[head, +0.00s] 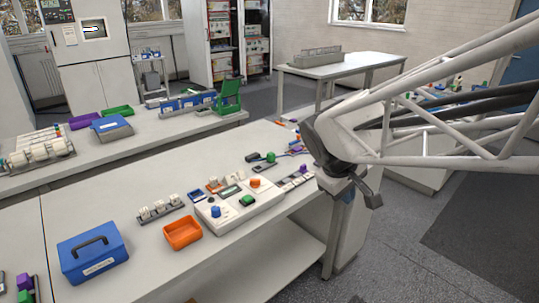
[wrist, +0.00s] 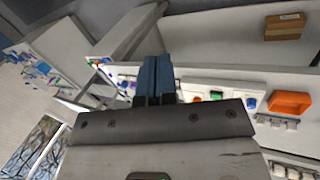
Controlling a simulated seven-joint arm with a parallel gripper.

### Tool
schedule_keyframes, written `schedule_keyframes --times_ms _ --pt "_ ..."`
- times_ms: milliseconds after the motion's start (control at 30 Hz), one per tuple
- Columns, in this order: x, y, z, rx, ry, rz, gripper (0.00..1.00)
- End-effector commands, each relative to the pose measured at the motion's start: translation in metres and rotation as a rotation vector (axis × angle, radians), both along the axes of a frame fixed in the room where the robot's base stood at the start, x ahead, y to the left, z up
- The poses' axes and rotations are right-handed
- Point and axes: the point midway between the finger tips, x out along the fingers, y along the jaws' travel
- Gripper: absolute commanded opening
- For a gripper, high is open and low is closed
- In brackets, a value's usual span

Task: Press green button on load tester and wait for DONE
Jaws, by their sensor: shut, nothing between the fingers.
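The load tester (head: 265,203) is a white box on the near bench, with a blue knob (head: 215,211), a green button (head: 247,201), an orange knob (head: 255,182) and a small display (head: 231,190). The display text is too small to read. My gripper (head: 372,198) is off the bench's right end, to the right of the tester and apart from it. In the wrist view my gripper (wrist: 155,80) has its blue fingers together, with nothing between them. The green button (wrist: 216,95) shows there to the right of the fingers.
An orange tray (head: 183,234) stands left of the tester, with a blue case (head: 92,255) beyond it. A row of white cells (head: 160,208) lies behind the tray. Small parts lie by the tester, including a green-knobbed item (head: 270,158). Open floor (head: 400,235) lies right of the bench.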

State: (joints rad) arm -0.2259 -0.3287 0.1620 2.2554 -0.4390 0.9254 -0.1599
Motion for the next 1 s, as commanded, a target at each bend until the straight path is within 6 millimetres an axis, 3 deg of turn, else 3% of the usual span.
schedule_keyframes --times_ms 467,1000 --pt "0.09 0.063 -0.015 -0.202 0.032 0.297 0.0" --pt "0.178 0.162 -0.048 -0.429 0.054 0.632 0.0"
